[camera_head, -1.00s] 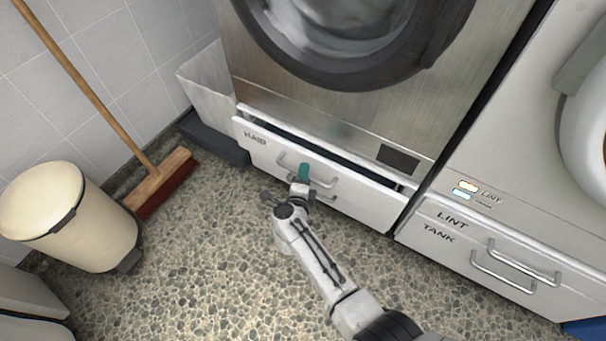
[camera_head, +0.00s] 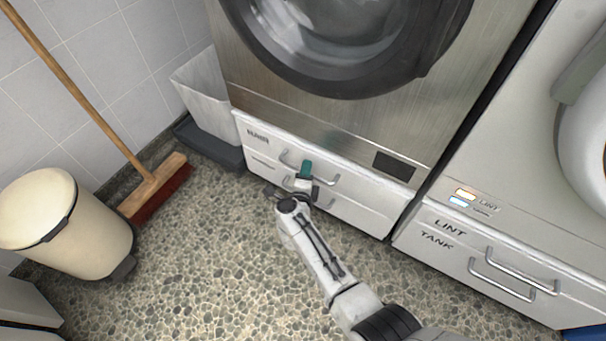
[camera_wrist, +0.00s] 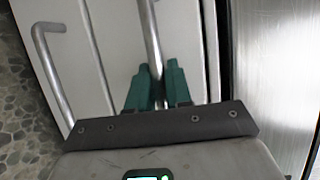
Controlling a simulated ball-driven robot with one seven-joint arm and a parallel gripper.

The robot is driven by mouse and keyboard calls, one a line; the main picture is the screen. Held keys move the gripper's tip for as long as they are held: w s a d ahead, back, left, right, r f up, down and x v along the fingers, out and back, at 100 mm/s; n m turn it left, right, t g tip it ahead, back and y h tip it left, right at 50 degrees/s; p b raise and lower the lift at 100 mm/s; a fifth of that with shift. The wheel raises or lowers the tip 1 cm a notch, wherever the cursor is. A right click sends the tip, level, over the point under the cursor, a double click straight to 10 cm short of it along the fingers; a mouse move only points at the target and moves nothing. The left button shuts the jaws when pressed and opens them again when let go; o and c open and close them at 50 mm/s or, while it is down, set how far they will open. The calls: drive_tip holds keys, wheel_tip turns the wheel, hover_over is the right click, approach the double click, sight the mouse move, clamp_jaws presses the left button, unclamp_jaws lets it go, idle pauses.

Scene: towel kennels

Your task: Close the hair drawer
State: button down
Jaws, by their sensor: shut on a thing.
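The hair drawer (camera_head: 258,134) is the white front with a HAIR label, low under the steel washing machine. Its front now looks flush with the machine, and no open gap shows above it. My gripper (camera_head: 305,169) is at the drawer's bar handle (camera_head: 327,177). In the wrist view, the green fingertips (camera_wrist: 158,86) stand on both sides of the metal handle (camera_wrist: 150,35) and are shut on it. The gripper hides part of the handle in the head view.
A second bar handle (camera_wrist: 50,65) sits beside the held one in the wrist view. The lint tank front (camera_head: 437,240) is to the right. A cream bin (camera_head: 85,235), a broom (camera_head: 155,190) and a grey-white container (camera_head: 205,100) stand left. The speckled floor (camera_head: 220,270) in front is clear.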

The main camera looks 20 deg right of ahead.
drive_tip(key=shift+d, duration=0.1)
drive_tip(key=c, duration=1.4)
unclamp_jaws()
drive_tip(key=shift+w+d, duration=0.1)
drive_tip(key=shift+r, duration=0.1)
drive_tip(key=shift+s+a+r+p, duration=0.1)
drive_tip(key=shift+s+a+p, duration=0.1)
drive_tip(key=shift+s+p, duration=0.2)
drive_tip(key=p+v, duration=0.5)
drive_tip(key=v, duration=0.5)
drive_tip(key=shift+a+f, duration=0.1)
drive_tip(key=shift+f, duration=0.1)
drive_tip(key=shift+w+r, duration=0.1)
